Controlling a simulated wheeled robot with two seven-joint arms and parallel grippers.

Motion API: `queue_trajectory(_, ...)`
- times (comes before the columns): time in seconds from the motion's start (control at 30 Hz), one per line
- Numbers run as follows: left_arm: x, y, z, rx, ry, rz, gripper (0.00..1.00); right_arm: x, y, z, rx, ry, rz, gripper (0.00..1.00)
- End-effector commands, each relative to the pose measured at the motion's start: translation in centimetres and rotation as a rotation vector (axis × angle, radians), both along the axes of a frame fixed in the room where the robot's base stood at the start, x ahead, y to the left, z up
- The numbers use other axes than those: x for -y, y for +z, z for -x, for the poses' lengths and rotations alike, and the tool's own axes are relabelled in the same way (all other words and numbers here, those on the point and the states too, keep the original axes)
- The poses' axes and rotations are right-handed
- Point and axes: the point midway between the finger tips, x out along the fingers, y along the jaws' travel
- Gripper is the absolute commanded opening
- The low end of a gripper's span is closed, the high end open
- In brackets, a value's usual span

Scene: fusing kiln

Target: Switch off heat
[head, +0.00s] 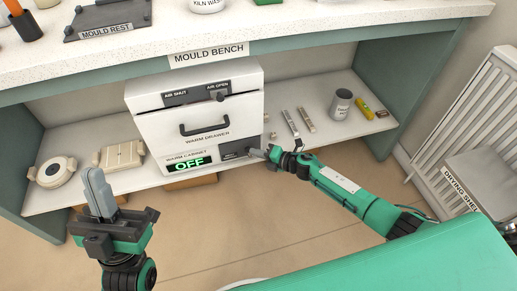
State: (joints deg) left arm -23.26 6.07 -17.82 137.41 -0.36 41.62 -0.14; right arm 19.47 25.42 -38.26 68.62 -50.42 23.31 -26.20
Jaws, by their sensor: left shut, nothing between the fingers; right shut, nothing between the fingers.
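The white warm cabinet (155,123) stands on the lower shelf of the mould bench. Its lit green display (190,163) reads "OFF". A dark switch panel (233,150) sits to the right of the display. My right gripper (256,152) is shut, with its fingertips at the right end of this panel; it hides part of it, and I cannot tell whether it touches. The warm drawer handle (204,131) is above the display, and the drawer looks shut. My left gripper (93,176) is shut and empty, pointing up in front of the shelf, left of the cabinet.
On the shelf lie a round cream mould (56,171) and a cream block (121,155) at left. Metal bars (306,120), a grey can (340,104) and a yellow item (363,108) lie at right. A drying shelf (480,175) and radiator (490,105) stand at far right.

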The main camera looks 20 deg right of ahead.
Motion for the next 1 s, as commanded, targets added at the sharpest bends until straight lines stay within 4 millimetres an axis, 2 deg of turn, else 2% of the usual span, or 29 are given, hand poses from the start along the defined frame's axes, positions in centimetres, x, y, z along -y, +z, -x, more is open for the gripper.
queue_trajectory(0.1, 1.2, -2.0, -2.2, -0.212, -0.022, -0.046, 0.00, -0.2, 0.6, 0.0, 0.001, 0.001, 0.035, 0.00)
queue_trajectory(0.2, 2.2, -4.5, -3.6, -0.386, -0.045, -0.083, 0.00, -0.4, 0.6, 0.0, 0.003, 0.000, 0.067, 0.00)
queue_trajectory(0.4, 4.2, -10.3, -4.8, -0.720, -0.092, -0.166, 0.00, -0.7, 0.7, 0.0, 0.005, 0.001, 0.129, 0.00)
queue_trajectory(0.57, 5.6, -15.0, -4.2, -0.967, -0.137, -0.229, 0.00, -1.0, 0.7, 0.0, 0.007, 0.000, 0.177, 0.00)
queue_trajectory(0.8, 7.2, -21.6, -1.2, -1.300, -0.205, -0.322, 0.00, -1.4, 0.7, 0.0, 0.010, 0.002, 0.254, 0.00)
queue_trajectory(0.87, 7.5, -22.9, -0.2, -1.372, -0.221, -0.344, 0.00, -1.5, 0.7, 0.0, 0.011, 0.001, 0.273, 0.00)
queue_trajectory(1.0, 6.7, -23.5, -0.3, -1.444, -0.205, -0.379, 0.00, -1.7, 0.4, 0.0, 0.012, 0.000, 0.310, 0.00)
